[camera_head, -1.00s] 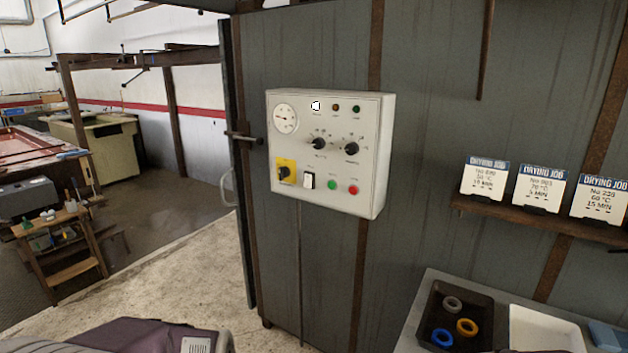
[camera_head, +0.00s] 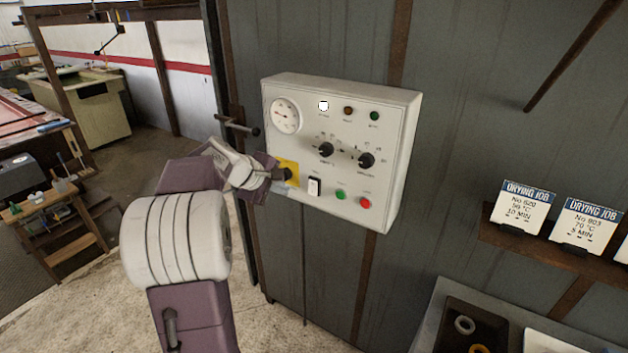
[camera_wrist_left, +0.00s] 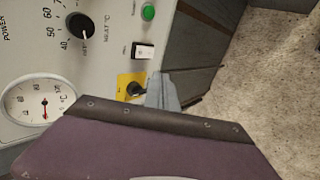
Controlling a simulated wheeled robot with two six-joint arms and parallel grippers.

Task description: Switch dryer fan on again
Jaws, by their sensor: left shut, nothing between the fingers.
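A pale control panel (camera_head: 320,135) is fixed to the grey metal wall. It carries a round gauge (camera_head: 285,116), two black knobs, three small lamps, the leftmost of them white (camera_head: 323,105), a green button (camera_head: 341,194) and a red button (camera_head: 365,202). A white rocker switch (camera_head: 314,187) sits beside a yellow plate with a black rotary switch (camera_head: 288,173). The rocker also shows in the left wrist view (camera_wrist_left: 143,50). My left gripper (camera_head: 280,174) is shut and empty, its tips at the yellow plate, partly covering it. Whether they touch the black switch I cannot tell. My right gripper is out of view.
A door handle (camera_head: 237,125) sticks out left of the panel. On the right, a shelf (camera_head: 560,258) holds drying job cards. Below it, a bench holds a black tray (camera_head: 448,336) with coloured rings. The floor at left is open.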

